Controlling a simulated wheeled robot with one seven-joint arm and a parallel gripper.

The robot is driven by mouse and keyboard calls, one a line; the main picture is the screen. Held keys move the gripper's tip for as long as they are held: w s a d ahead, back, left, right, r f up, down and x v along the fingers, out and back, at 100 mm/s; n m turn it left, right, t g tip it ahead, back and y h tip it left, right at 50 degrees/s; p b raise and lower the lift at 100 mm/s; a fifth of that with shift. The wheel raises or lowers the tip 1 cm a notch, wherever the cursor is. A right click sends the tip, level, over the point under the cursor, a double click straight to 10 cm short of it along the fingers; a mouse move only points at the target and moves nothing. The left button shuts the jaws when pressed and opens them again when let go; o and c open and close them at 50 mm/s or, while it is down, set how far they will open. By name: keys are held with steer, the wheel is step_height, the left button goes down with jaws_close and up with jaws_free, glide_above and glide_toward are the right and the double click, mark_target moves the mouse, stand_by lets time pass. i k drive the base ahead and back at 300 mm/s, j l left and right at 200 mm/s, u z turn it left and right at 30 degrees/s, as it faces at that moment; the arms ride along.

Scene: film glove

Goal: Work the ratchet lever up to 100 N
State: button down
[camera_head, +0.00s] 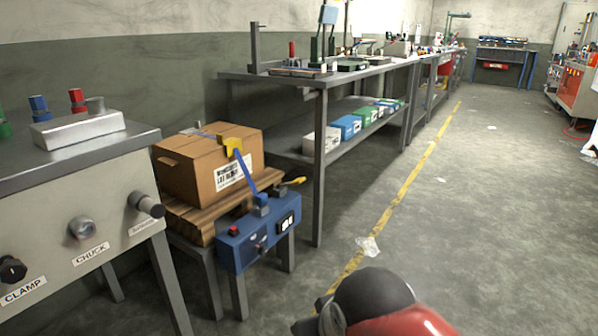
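A lever with a yellow grip (294,181) sticks out to the right, just above the unit, seemingly the ratchet lever. A blue strap (245,170) runs from the unit up to a yellow corner piece (230,146) on a cardboard box (195,172). My gripper is not in view; a red and black part, seemingly of my arm, shows at the bottom, apart from the lever.
The box rests on a wooden pallet (196,222). At left stands a grey bench (75,195) with knobs labelled CLAMP and CHUCK. Behind is a long workbench (318,88) with boxes on its lower shelf. The floor (470,240) at right is mostly clear.

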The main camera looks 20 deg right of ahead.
mark_target(298, 181)
steer(key=i+l, duration=0.25)
steer(key=l, duration=0.15)
steer(key=i+l, duration=0.3)
steer(key=i+l+u, duration=0.1)
steer(key=i+l, duration=0.15)
steer(key=l, duration=0.25)
steer(key=i+l, duration=0.55)
steer(key=l, duration=0.3)
steer(key=i+l+u, duration=0.1)
steer(key=i+l, duration=0.15)
steer(key=l, duration=0.15)
steer(key=i+l, duration=0.25)
steer(key=l, duration=0.2)
